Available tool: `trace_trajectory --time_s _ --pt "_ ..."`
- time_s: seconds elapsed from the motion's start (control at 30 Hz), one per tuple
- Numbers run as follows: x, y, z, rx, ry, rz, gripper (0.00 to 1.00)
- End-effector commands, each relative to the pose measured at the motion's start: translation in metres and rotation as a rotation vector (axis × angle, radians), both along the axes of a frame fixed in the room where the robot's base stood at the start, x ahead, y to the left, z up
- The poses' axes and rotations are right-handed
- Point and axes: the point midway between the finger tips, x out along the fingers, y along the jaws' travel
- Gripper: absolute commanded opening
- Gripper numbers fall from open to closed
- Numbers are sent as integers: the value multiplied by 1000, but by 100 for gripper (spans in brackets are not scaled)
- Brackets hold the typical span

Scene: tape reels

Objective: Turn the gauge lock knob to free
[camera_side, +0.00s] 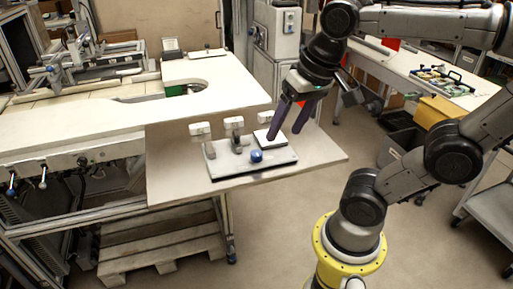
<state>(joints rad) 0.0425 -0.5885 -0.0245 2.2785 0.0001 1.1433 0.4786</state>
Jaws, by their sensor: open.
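A blue round knob (256,156) sits near the front middle of a light-coloured base plate (225,172) on the table. I take it for the gauge lock knob; its markings and turn position are too small to read. My gripper (286,126) is open, with two dark purple fingers pointing down and left. In the picture it is above and to the right of the knob, apart from it, with nothing visible between the fingers. A white block (268,139) sits on the plate near the fingertips.
Several white-topped posts (200,129) stand along the back of the plate, left of my gripper. The board (172,185) under the plate is bare at left and right. A white worktop (60,125) with a cut-out lies behind left. A grey machine (276,32) stands at the back.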

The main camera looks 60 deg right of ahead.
Motion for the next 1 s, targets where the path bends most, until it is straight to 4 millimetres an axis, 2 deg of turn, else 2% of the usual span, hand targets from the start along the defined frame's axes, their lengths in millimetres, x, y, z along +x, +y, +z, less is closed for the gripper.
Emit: trace_trajectory --time_s 0.23,0.4,0.5,0.77,1.0 --pt "50 -25 24 80 175 -359 70" --pt "84 -48 22 100 265 -494 70" --pt "96 -57 16 102 292 -519 70" --pt "99 -65 -3 104 324 -540 70" --pt "98 -64 -44 104 327 -538 70"
